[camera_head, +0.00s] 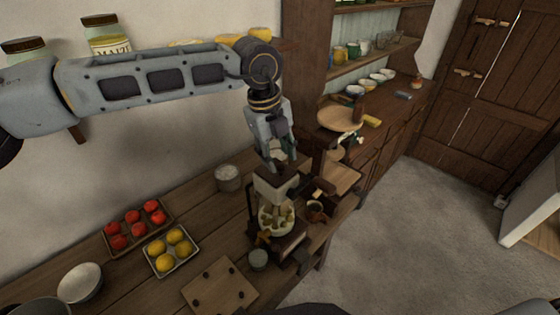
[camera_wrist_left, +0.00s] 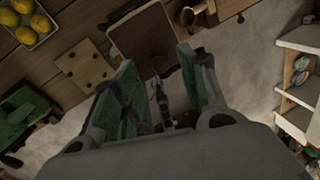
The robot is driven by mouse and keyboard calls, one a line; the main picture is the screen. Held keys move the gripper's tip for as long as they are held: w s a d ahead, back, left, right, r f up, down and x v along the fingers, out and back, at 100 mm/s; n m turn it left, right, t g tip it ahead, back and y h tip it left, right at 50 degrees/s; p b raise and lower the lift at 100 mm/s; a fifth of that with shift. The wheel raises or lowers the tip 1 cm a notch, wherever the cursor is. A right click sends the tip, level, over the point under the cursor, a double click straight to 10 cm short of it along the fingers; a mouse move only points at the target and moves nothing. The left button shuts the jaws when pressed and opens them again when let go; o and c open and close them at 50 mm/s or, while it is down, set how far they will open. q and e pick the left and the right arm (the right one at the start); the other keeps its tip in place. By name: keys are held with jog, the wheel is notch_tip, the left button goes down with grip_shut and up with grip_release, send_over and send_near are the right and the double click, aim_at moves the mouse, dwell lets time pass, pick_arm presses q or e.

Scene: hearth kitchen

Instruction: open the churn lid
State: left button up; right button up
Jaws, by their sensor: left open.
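The likely churn is a small apparatus with a pale boxy top (camera_head: 275,187) over a clear vessel (camera_head: 277,216) holding yellowish pieces, on a dark wooden base. I cannot tell for certain which part is its lid. My left gripper (camera_head: 279,158) points down just above the boxy top; contact cannot be told. In the left wrist view, my left gripper (camera_wrist_left: 164,72) has its two green-padded fingers apart with nothing clearly held. A brown square surface (camera_wrist_left: 145,35) lies beyond the fingertips there.
A tomato tray (camera_head: 131,246), a lemon tray (camera_head: 151,262), a holed board (camera_head: 220,288) and a grey canister (camera_head: 228,177) stand on the table. A round wooden disc (camera_head: 338,118) is raised at the right. The floor (camera_head: 400,240) to the right is clear.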

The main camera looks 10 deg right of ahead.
aim_at(280, 164)
pick_arm(q)
jog(key=shift+w+d+f+p, duration=0.1)
jog(key=shift+d+f+p, duration=0.05)
jog(key=shift+f, duration=0.8)
jog(key=shift+d+f+p, duration=0.15)
jog(key=shift+f, duration=0.75)
jog(key=shift+c, duration=0.3)
grip_shut()
